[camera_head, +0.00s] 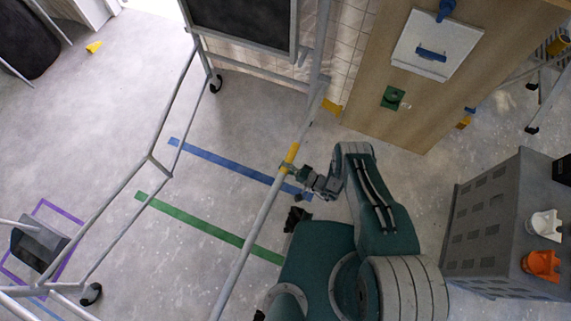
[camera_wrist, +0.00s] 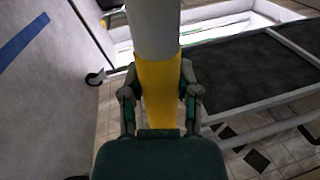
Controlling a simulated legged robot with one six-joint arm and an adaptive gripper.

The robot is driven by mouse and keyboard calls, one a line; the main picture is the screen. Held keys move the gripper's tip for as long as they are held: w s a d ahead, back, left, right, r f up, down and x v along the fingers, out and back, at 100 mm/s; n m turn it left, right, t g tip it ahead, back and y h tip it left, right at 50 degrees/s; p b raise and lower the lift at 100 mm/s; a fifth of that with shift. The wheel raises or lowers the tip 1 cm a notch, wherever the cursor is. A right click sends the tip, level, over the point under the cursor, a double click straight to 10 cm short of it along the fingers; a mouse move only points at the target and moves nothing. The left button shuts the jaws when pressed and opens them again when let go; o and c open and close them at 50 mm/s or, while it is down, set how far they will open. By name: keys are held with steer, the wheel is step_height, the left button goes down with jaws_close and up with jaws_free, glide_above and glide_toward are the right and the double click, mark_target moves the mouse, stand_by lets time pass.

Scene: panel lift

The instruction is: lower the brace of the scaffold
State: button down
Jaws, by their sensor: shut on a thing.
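The scaffold (camera_head: 187,80) is a pale grey tube frame on castors. Its brace (camera_head: 262,213) is a long grey tube that runs diagonally across the head view, with a yellow band (camera_head: 292,153) on it. My gripper (camera_head: 286,168) is shut on the brace at the yellow band. In the wrist view the two fingers of my gripper (camera_wrist: 160,90) lie on either side of the yellow band (camera_wrist: 158,100), and the grey tube (camera_wrist: 153,30) continues beyond it. The finger contact on the far side of the tube is hidden.
A blue strip (camera_head: 225,165) and a green strip (camera_head: 205,228) mark the floor. A dark panel (camera_head: 243,22) sits in the frame at the top. A wooden door (camera_head: 365,75) stands at upper right and a grey cabinet (camera_head: 490,225) at right. The floor at left is mostly clear.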

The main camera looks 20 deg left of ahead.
steer(key=shift+c, duration=1.7)
jaws_free()
steer(key=shift+a, duration=0.1)
steer(key=shift+r, duration=0.15)
step_height(320, 180, up, 10)
steer(key=shift+f, duration=0.2)
steer(key=v, duration=1.2)
steer(key=shift+s+d, duration=0.15)
steer(key=shift+d, duration=0.1)
